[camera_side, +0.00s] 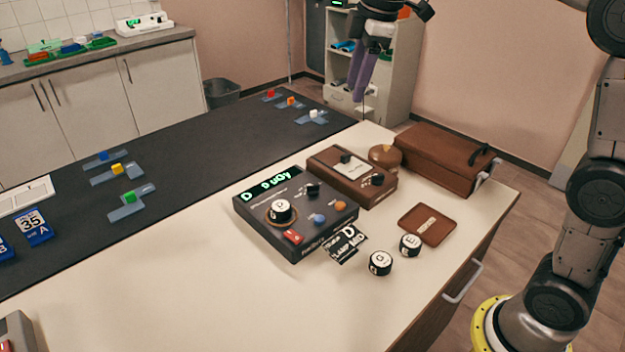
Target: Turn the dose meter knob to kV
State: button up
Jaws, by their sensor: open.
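The dose meter looks to be the black box (315,235) on the cream table, with a green lit display (273,183) that seems to end in "uGy". A round black knob with a white top (281,210) sits on its face inside a tan ring. The mark on the knob and the labels around it are too small to read. A smaller black knob (313,189), a blue button, an orange button and a red switch are also on the face. My gripper (358,90) has purple fingers, open and empty, high above and behind the box, apart from it.
A brown instrument (335,170) with a pale dial stands behind the meter, beside a round brown object (385,155) and a brown case (440,158). Two loose lettered knobs (380,262), black label cards and a brown tray (427,210) lie nearby.

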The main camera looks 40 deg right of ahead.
jog(key=w+f+g, duration=0.2)
jog(key=w+f, duration=0.5)
jog(key=w, duration=0.2)
jog(key=g, duration=0.1)
send_near(312, 184)
jog(key=shift+n, duration=0.4)
notch_tip(312, 184, down, 8)
jog(key=shift+s+f, duration=0.1)
jog(key=shift+f, duration=0.15)
jog(key=shift+c, duration=0.3)
grip_shut()
